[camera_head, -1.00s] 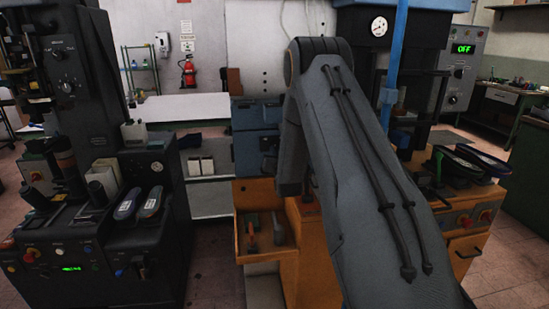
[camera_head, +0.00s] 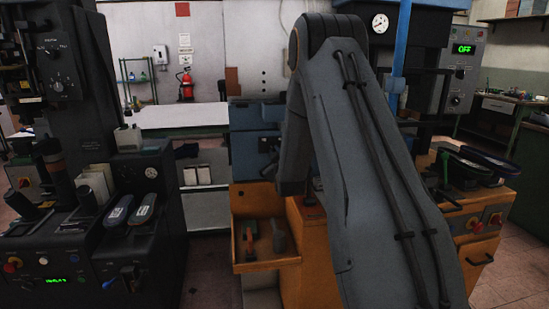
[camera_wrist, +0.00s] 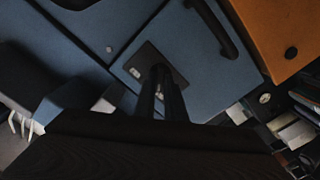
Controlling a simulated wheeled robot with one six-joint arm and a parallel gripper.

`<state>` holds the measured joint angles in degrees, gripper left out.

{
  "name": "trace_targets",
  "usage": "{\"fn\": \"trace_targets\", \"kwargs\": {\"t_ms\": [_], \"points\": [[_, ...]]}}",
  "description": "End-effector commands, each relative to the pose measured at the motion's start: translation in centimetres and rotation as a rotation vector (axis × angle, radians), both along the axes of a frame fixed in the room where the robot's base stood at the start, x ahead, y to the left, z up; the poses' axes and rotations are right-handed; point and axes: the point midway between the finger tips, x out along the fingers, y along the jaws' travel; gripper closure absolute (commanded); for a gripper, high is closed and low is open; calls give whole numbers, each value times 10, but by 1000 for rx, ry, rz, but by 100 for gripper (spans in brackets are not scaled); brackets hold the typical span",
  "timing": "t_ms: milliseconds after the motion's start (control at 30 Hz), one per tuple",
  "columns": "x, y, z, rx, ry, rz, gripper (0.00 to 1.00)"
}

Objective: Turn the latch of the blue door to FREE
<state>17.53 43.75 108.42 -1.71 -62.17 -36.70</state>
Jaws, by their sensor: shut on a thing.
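The blue door (camera_wrist: 203,62) fills the middle of the wrist view, with a long black handle (camera_wrist: 222,35) near its upper right side. A dark latch plate (camera_wrist: 142,62) sits on the door, with small pale marks I cannot read. My gripper (camera_wrist: 161,80) reaches up to the plate and is shut on the dark latch at its middle. The fingers hide most of the latch, so I cannot tell its setting. In the head view the blue cabinet (camera_head: 244,150) stands left of my arm, which hides the gripper.
An orange cabinet (camera_head: 250,195) with an open tray of tools is below the blue one. A black machine (camera_head: 130,235) stands at the left. A press with an OFF display (camera_head: 464,48) stands at the right. A blue post (camera_head: 399,60) rises just behind my arm.

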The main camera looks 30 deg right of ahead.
Motion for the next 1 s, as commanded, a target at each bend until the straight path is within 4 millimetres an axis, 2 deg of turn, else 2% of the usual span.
{"fn": "trace_targets", "kwargs": {"t_ms": [333, 867, 900, 967, 1000], "points": [[0, 0, -1, -123, 35, 0, 100], [0, 0, 0, -141, 41, -1, 100], [0, 0, 0, -141, 41, -1, 83], [0, 0, 0, -141, 41, 0, 73], [0, 0, 0, -141, 41, 0, 71]]}}
